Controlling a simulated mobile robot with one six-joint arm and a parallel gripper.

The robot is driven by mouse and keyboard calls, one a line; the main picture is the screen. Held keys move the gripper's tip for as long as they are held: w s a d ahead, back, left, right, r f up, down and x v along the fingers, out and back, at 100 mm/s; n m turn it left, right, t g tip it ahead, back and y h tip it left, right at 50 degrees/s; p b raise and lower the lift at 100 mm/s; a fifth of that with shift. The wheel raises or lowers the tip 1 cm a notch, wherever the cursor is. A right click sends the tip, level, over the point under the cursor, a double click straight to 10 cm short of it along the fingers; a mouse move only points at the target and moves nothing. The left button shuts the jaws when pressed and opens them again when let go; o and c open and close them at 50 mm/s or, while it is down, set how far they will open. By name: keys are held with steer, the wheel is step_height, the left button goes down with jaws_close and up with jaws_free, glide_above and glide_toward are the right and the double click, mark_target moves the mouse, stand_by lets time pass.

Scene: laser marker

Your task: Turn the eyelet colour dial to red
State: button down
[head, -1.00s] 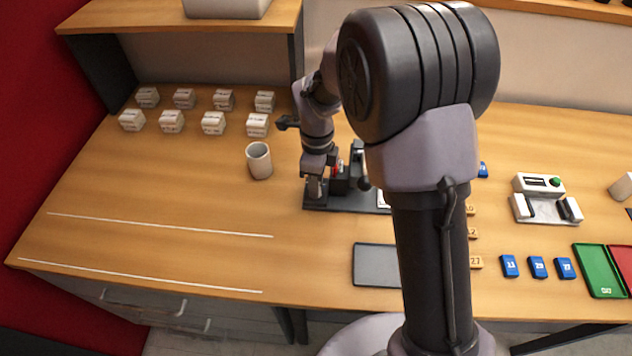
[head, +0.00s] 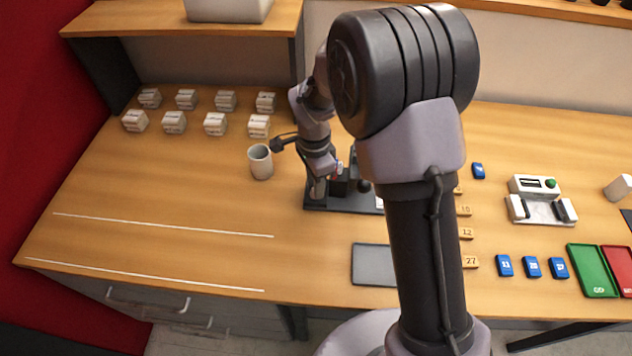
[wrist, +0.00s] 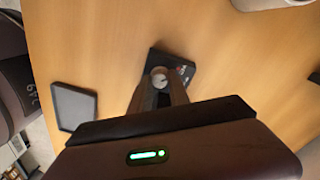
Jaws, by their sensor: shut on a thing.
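The laser marker (head: 345,206) is a dark machine on a flat black base in the middle of the table in the head view. My gripper (head: 318,190) is at the left end of its base, and my arm hides part of the machine. In the wrist view, a round pale grey dial (wrist: 158,77) lies between the fingertips of my gripper (wrist: 159,86), on a black block (wrist: 184,68) with small red and white marks. The fingers are shut on the dial. Which colour it points to is too small to read.
A white cup (head: 261,162) stands close to the left of my gripper. Several white boxes (head: 215,124) stand behind it. A grey tray (head: 372,265) lies in front of the machine. Numbered tags and a green tray (head: 592,270) are at the right. The front left is clear.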

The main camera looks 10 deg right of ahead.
steer(key=shift+n, duration=0.6)
steer(key=c, duration=1.2)
jaws_free()
steer(key=shift+c, duration=0.2)
step_height(320, 180, up, 18)
steer(key=p, duration=0.5)
steer(key=shift+w+a+f+p, duration=0.2)
steer(key=shift+w+f+p, duration=0.05)
steer(key=shift+w+p, duration=0.15)
